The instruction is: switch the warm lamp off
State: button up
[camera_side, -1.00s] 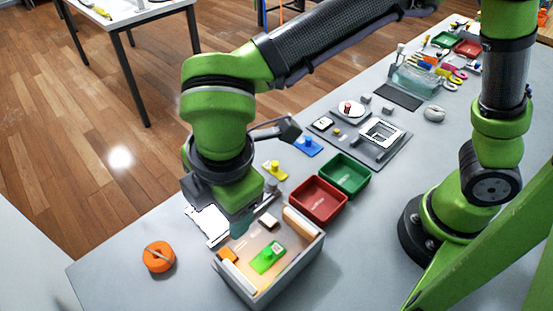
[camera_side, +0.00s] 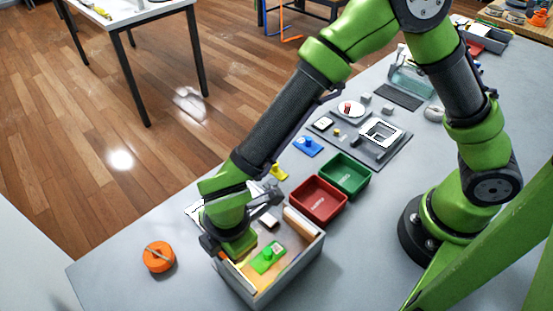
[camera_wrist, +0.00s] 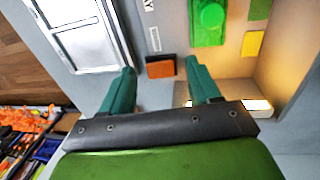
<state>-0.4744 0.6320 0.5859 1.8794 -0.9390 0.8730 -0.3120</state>
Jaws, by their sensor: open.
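An open grey box (camera_side: 312,251) stands at the front of the table, its inside lit in a warm tone. In the wrist view a bright, warm-glowing bar (camera_wrist: 258,105), probably the lamp, lies partly behind my right finger. I cannot tell contact. In the side view the arm hides the fingertips at the box's left end.
A green block (camera_side: 268,257) lies inside the box, with a cream bar (camera_side: 302,223) along its far right wall. Red (camera_side: 318,199) and green (camera_side: 346,176) trays stand behind. An orange round object (camera_side: 159,257) lies left on clear table.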

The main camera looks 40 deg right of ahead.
jog(key=shift+f, duration=0.4)
jog(key=shift+c, duration=0.4)
jog(key=c, duration=1)
jog(key=shift+w+g, duration=0.2)
jog(key=shift+g, duration=0.45)
jog(key=shift+w+g, duration=0.2)
jog(key=shift+g, duration=0.45)
jog(key=shift+o, duration=0.2)
jog(key=shift+r, duration=0.1)
jog(key=o, duration=1)
jog(key=shift+o, duration=0.2)
jog(key=shift+s+t, duration=0.1)
jog(key=shift+t, duration=0.2)
